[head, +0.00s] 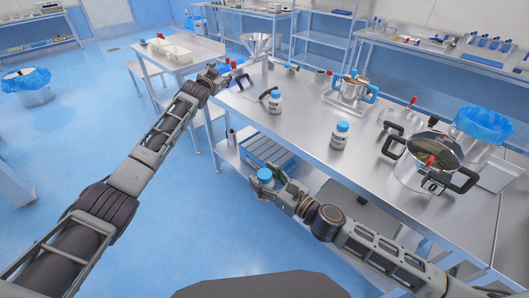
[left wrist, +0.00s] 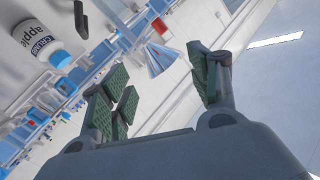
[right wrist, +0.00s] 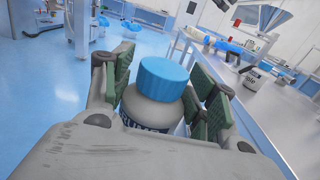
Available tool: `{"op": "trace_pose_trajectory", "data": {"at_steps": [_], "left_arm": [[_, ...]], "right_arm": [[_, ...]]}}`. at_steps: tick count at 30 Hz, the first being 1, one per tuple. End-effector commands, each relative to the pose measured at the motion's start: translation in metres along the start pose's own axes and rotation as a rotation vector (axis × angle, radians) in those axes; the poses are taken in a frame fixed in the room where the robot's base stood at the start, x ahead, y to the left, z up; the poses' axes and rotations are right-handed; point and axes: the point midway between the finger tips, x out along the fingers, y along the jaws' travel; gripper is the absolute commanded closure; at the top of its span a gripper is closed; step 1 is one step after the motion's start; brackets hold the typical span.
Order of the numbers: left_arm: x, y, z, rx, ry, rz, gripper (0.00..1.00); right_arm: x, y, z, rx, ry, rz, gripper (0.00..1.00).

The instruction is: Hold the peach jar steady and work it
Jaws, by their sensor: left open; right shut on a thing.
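My right gripper (head: 281,192) is shut on a white jar with a blue cap (head: 265,176), held in the air off the front edge of the table. In the right wrist view this jar (right wrist: 158,103) stands upright between the green finger pads, cap on. Only part of its label shows, so I cannot read its flavour. My left gripper (head: 238,80) is open and empty near the table's far left end. Its pads also show apart in the left wrist view (left wrist: 160,88). A white jar labelled apple (left wrist: 38,45) stands beyond them.
The apple jar (head: 275,104) and another blue-capped jar (head: 340,135) stand on the steel table (head: 305,120). A funnel (head: 256,43) stands at the far end.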

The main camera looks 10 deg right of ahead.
Motion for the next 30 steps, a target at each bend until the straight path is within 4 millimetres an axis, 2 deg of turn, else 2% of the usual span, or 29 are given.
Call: {"op": "trace_pose_trajectory", "data": {"at_steps": [1, 8, 12, 16, 22, 30], "left_arm": [[-0.001, 0.001, -0.017, 0.013, 0.013, 0.007, 0.39], [-0.01, 0.019, -0.083, 0.092, 0.041, 0.057, 0.39], [-0.02, 0.038, -0.119, 0.166, 0.047, 0.102, 0.39], [-0.033, 0.062, -0.147, 0.258, 0.044, 0.156, 0.39], [-0.057, 0.11, -0.167, 0.436, 0.014, 0.267, 0.39], [-0.09, 0.173, -0.155, 0.672, -0.034, 0.438, 0.39]], "right_arm": [[0.0, 0.0, 0.001, 0.0, -0.001, 0.0, 1.0], [0.0, 0.0, 0.001, 0.0, -0.001, 0.0, 1.0], [0.0, 0.0, 0.001, 0.0, -0.001, 0.0, 1.0], [0.0, 0.0, 0.001, 0.0, -0.001, 0.0, 1.0], [0.0, 0.0, 0.001, 0.0, -0.001, 0.0, 1.0], [0.0, 0.0, 0.001, 0.0, -0.001, 0.0, 1.0]]}}
